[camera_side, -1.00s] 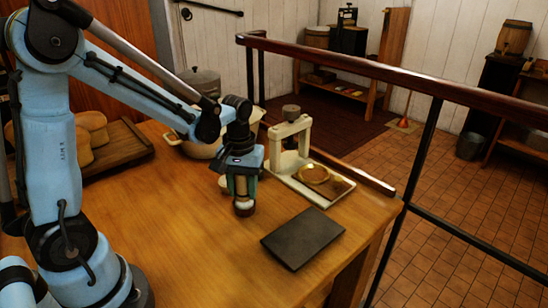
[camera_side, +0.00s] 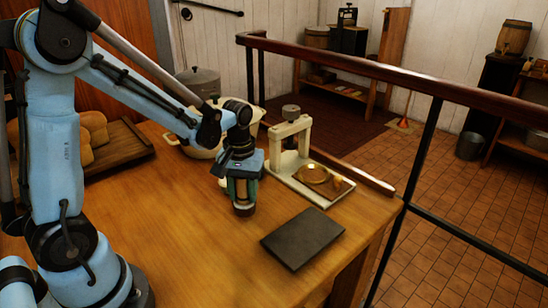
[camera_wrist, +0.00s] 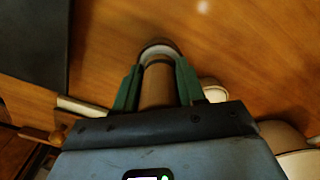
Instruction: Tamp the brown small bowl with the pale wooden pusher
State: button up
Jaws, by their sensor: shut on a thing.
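The brown small bowl (camera_side: 244,211) stands on the wooden table, directly below my gripper (camera_side: 242,190), and little of it shows in the side view. In the wrist view its rim (camera_wrist: 159,43) is a dark ring with a pale inside edge. My gripper (camera_wrist: 157,90) is shut on the pale wooden pusher (camera_wrist: 157,82), which looks tan in this light. The pusher's far end lies within the bowl's rim in the wrist view. How deep it reaches and what it touches are hidden.
A dark slab (camera_side: 303,238) lies at the front right. A cream pot (camera_side: 203,147) stands behind, bread (camera_side: 92,128) at left. The front middle table is clear.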

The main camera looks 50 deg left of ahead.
jog(key=shift+r, duration=0.1)
jog(key=shift+r, duration=3.4)
jog(key=shift+d, duration=0.1)
